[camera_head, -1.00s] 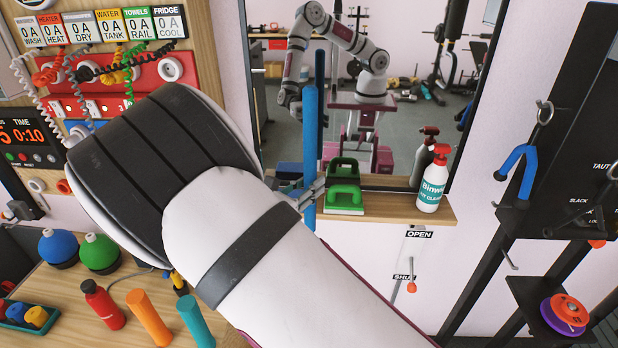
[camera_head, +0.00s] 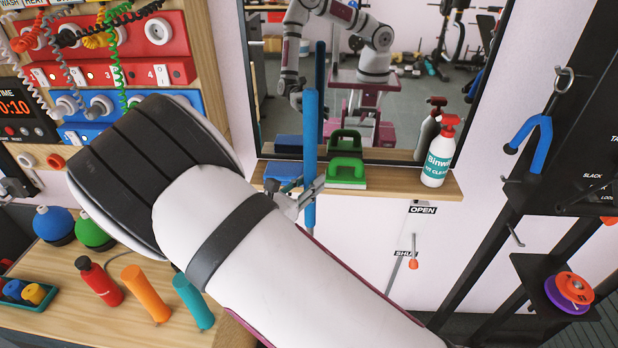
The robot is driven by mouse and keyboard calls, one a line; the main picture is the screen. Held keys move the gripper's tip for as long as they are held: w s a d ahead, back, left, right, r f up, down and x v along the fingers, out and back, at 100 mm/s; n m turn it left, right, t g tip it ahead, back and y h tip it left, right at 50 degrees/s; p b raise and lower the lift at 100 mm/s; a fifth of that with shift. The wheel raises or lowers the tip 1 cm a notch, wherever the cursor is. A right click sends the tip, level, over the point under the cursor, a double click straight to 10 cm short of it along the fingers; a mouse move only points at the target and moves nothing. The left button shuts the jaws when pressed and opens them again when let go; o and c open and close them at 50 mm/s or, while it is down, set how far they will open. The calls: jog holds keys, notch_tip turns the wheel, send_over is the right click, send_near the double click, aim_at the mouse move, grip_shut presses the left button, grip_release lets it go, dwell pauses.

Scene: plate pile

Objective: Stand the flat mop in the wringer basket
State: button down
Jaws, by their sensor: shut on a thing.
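A blue upright pole (camera_head: 310,125), which looks like the flat mop's handle, stands in front of the mirror. My gripper (camera_head: 308,191) is shut on this pole near its lower visible part. My arm covers much of the middle of the view and hides the pole's lower end, so the mop head does not show. The wringer basket is not seen in this view.
A wooden shelf (camera_head: 405,181) below the mirror (camera_head: 405,75) holds a green block with a handle (camera_head: 346,173), a blue block (camera_head: 281,172) and a spray bottle (camera_head: 438,155).

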jog(key=shift+f, duration=0.55)
dwell(0.7)
jog(key=c, duration=1.2)
grip_release()
jog(key=shift+c, duration=0.2)
jog(key=shift+s, duration=0.1)
